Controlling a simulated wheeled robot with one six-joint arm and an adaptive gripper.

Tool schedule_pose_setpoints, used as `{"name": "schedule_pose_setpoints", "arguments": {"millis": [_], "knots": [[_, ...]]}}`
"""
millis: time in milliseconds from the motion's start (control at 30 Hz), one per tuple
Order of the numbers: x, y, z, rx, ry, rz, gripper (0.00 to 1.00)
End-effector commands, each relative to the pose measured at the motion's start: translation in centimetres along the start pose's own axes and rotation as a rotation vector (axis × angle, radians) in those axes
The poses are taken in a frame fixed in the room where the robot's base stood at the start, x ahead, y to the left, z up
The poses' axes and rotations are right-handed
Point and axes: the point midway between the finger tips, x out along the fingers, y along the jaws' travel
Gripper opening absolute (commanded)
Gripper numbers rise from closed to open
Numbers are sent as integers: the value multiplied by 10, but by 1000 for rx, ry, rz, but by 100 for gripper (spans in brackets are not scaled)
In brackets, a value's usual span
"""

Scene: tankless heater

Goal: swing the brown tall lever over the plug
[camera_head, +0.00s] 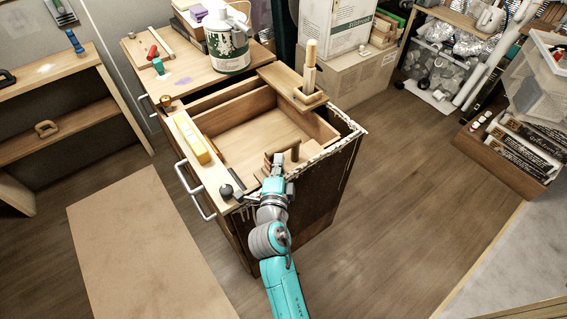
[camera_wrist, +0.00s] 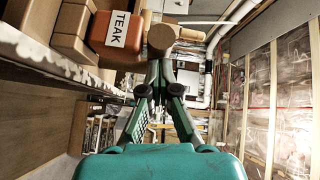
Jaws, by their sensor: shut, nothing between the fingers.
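A short brown upright post (camera_head: 295,150) stands on a wooden piece at the cabinet's near right corner; it may be the brown lever. My gripper (camera_head: 277,160) is just left of the post in the head view; whether they touch is unclear. In the wrist view my gripper (camera_wrist: 160,77) has its fingers converging, shut and empty. A brown round end (camera_wrist: 162,38) shows just beyond the fingertips there. A taller pale wooden post (camera_head: 311,62) stands in a block at the cabinet's far right. I cannot tell which piece is the plug.
The wooden cabinet (camera_head: 348,134) has an open recess. A yellow block (camera_head: 192,138) and a dark round knob (camera_head: 227,190) are on its left front edge. A block marked TEAK (camera_wrist: 115,32) is left of the fingers.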

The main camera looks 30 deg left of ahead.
Motion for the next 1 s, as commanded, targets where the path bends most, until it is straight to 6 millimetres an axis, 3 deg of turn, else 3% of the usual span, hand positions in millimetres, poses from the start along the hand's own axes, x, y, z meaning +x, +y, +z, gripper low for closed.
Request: {"name": "schedule_pose_setpoints", "arguments": {"millis": [233, 767, 1000], "knots": [[4, -2, 11, 2, -9, -3, 0], [5, -4, 15, 5, -16, -5, 0], [-12, -3, 14, 5, -15, -4, 0]]}}
